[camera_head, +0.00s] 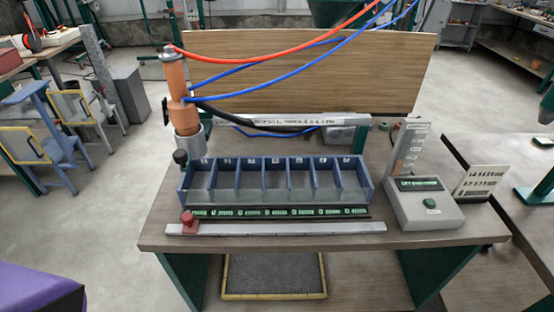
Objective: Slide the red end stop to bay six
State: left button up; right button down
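The small red end stop (188,222) sits at the left part of a pale metal rail (290,229) along the table's front. It stands in front of the leftmost bay. Behind the rail lies a dark strip with green labels (275,212), too small to read. Behind the strip is a blue tray (366,184) split by dividers into a row of bays, with small marks along its back wall. The bays look empty. The right part of the rail is bare. Neither of my grippers is in view.
An orange spray head (176,88) with a grey nozzle hangs above the tray's left end, with red and blue hoses. A wooden board (300,75) stands behind. Table space before the rail is free.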

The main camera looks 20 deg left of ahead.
aim_at(190, 226)
jog(key=u, duration=1.3)
